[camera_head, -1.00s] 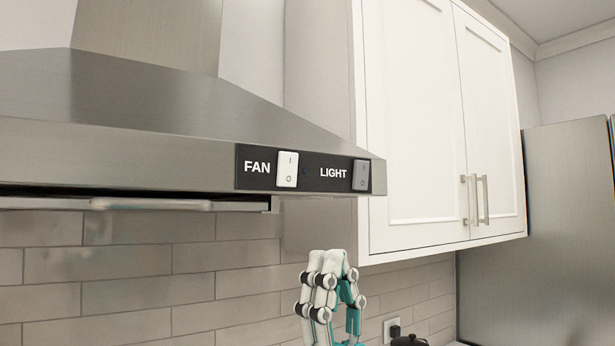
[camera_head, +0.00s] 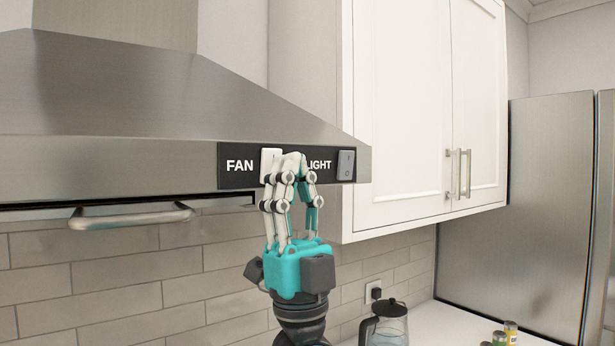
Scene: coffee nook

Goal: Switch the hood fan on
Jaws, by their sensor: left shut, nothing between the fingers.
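The range hood (camera_head: 110,95) carries a black switch panel (camera_head: 236,179) on its front edge. The white fan switch (camera_head: 268,160) sits right of the word FAN, and my left gripper covers its lower part. The grey light switch (camera_head: 346,165) is at the panel's right end. My left gripper (camera_head: 291,160) points up with its fingertips together and empty, in front of the panel between the two switches. Its tips overlap the fan switch's right side; I cannot tell whether they touch it. The fan switch's marks are hidden. My right gripper is not in view.
A white cabinet (camera_head: 405,110) hangs right of the hood, with a fridge (camera_head: 545,210) beyond. A hood handle (camera_head: 130,217) juts out at lower left. A glass kettle (camera_head: 388,325) and small cans (camera_head: 510,330) stand on the counter below.

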